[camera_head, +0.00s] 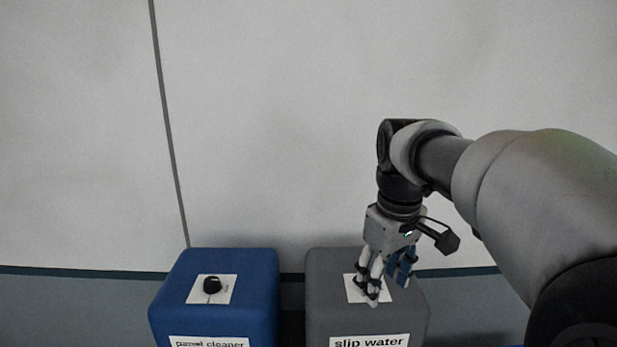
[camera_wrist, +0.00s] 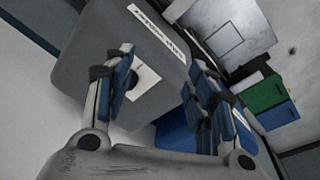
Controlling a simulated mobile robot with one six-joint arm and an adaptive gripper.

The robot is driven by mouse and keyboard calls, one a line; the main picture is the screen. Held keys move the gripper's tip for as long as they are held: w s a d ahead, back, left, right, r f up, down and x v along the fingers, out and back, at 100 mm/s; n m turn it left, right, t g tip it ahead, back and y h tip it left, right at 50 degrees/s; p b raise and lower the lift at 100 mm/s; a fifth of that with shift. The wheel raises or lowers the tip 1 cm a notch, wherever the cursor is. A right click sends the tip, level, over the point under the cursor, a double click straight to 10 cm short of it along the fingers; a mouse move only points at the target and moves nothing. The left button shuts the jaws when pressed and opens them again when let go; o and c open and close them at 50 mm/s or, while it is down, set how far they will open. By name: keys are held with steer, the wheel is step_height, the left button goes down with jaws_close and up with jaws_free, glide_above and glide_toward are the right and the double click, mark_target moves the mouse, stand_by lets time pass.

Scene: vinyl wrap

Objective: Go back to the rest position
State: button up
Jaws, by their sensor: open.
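My gripper (camera_head: 387,284) is open and points down at the top of the grey box marked "slip water" (camera_head: 326,300) in the head view. Its fingers cover part of the white square (camera_head: 354,289) on that box. In the wrist view the two blue-padded fingers of my gripper (camera_wrist: 162,62) are spread apart, with no object held between them. The grey box (camera_wrist: 85,60) with its white label and white square (camera_wrist: 146,78) lies beyond them. A dark knob shows at the square, partly hidden by the left finger. I cannot tell whether the fingers touch the box.
A blue box marked "panel cleaner" (camera_head: 250,275) stands left of the grey box, with a black knob (camera_head: 212,285) on its white square. A pale wall (camera_head: 280,120) rises behind both. Green (camera_wrist: 262,96) and blue boxes (camera_wrist: 278,116) show right in the wrist view.

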steer(key=s+f+m+t+b, duration=0.3)
steer(key=s+f+m+b, duration=0.3)
steer(key=s+f+b, duration=1.1)
steer(key=s+f, duration=0.5)
steer(key=f, duration=0.4)
steer(key=shift+s+f, duration=0.2)
steer(key=shift+s, duration=0.15)
